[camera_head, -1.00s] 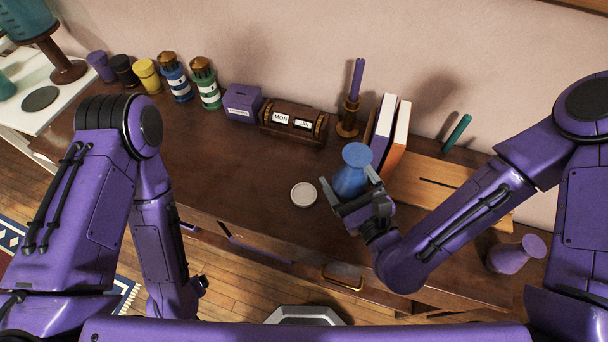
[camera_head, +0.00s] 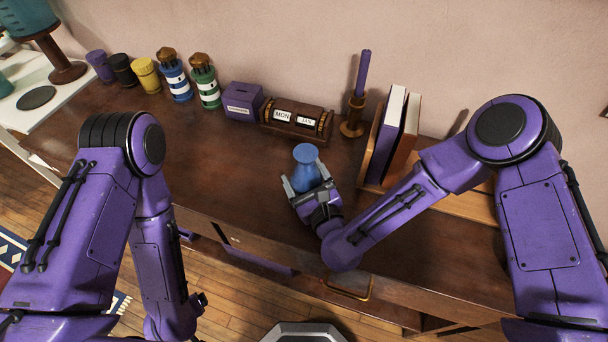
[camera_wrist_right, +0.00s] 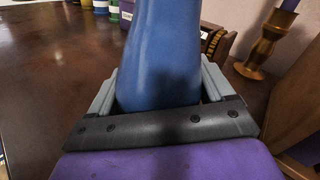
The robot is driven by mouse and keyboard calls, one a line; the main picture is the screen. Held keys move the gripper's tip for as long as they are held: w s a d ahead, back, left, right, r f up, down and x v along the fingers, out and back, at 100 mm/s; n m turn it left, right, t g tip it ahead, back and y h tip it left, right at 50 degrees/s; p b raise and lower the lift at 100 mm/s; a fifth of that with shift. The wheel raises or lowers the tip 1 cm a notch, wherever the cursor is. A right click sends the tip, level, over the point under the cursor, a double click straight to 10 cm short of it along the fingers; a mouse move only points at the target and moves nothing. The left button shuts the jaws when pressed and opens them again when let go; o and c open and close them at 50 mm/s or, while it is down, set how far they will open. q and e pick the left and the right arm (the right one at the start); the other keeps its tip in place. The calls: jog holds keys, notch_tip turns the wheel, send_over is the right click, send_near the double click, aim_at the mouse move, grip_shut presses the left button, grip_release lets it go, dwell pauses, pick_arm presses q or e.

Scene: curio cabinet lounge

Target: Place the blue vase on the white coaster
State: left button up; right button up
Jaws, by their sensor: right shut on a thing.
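The blue vase (camera_head: 307,168) is held upright or nearly so in my right gripper (camera_head: 305,180), over the front middle of the brown cabinet top. The right wrist view also shows the vase (camera_wrist_right: 163,55) between the two grey fingers of the gripper (camera_wrist_right: 160,90). The white coaster is hidden in both current views; the vase and gripper cover the spot where it showed earlier. Whether the vase base touches anything cannot be seen. My left gripper (camera_head: 197,302) is low in front of the cabinet, only a small dark part showing.
A calendar block (camera_head: 297,122) and purple box (camera_head: 242,101) stand behind the vase. A candlestick (camera_head: 352,116) and upright books (camera_head: 388,138) stand to its right. Lighthouse figures (camera_head: 205,86) and cups line the back left. The cabinet top left of the vase is clear.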

jog(key=shift+f, duration=0.1)
jog(key=shift+f, duration=0.15)
jog(key=o, duration=1.1)
jog(key=shift+r, duration=0.25)
jog(key=b+v, duration=0.2)
jog(key=v, duration=0.3)
jog(key=b+v, duration=0.2)
jog(key=v, duration=0.4)
jog(key=shift+s+d+f, duration=0.1)
jog(key=shift+s+f, duration=0.05)
jog(key=shift+s, duration=0.15)
jog(key=shift+s+d, duration=0.15)
jog(key=shift+s, duration=0.1)
